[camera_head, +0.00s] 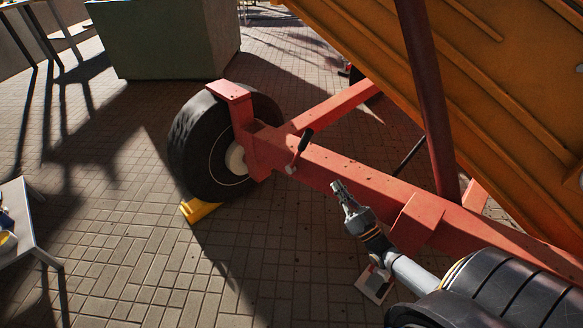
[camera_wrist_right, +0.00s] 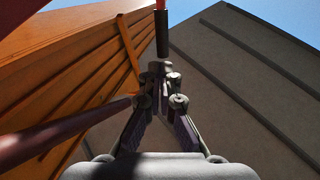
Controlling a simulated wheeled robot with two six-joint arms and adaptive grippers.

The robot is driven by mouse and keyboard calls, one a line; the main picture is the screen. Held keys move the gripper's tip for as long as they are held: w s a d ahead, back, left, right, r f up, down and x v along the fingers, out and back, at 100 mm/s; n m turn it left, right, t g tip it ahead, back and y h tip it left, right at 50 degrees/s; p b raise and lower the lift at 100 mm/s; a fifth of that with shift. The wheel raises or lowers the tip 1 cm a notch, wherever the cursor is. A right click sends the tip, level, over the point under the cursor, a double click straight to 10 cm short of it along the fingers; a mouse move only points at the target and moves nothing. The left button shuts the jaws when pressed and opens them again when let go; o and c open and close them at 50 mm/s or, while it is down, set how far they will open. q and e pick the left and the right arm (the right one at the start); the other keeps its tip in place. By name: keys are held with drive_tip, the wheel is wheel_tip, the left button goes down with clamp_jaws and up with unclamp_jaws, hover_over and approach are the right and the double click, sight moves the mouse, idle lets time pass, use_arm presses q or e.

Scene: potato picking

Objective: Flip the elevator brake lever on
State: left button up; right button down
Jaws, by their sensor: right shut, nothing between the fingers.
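The brake lever (camera_head: 304,140) has a black handle and stands tilted on the red frame of the elevator, near the wheel. In the right wrist view, a black handle (camera_wrist_right: 162,35) with a red part above it shows just beyond the fingertips, apparently the same lever. My right gripper (camera_head: 338,187) is shut and empty, in front of the red beam, below and to the right of the lever. Its fingers also show closed in the wrist view (camera_wrist_right: 160,70). A gap shows between the fingertips and the lever in the head view. My left gripper is not in view.
The red beam (camera_head: 340,172) runs from the black wheel (camera_head: 205,145) toward the lower right. A yellow chock (camera_head: 197,210) sits by the wheel. The orange elevator body (camera_head: 500,110) slopes overhead. A grey table (camera_head: 30,240) is at left; paved floor between is clear.

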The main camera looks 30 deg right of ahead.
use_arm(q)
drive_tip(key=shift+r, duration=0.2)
use_arm(e)
drive_tip(key=shift+r, duration=0.25)
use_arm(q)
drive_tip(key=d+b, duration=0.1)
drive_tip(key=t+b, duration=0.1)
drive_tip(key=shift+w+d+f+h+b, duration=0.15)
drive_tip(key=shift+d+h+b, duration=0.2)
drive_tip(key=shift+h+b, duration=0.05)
use_arm(e)
drive_tip(key=x, duration=1.4)
drive_tip(key=shift+r, duration=0.1)
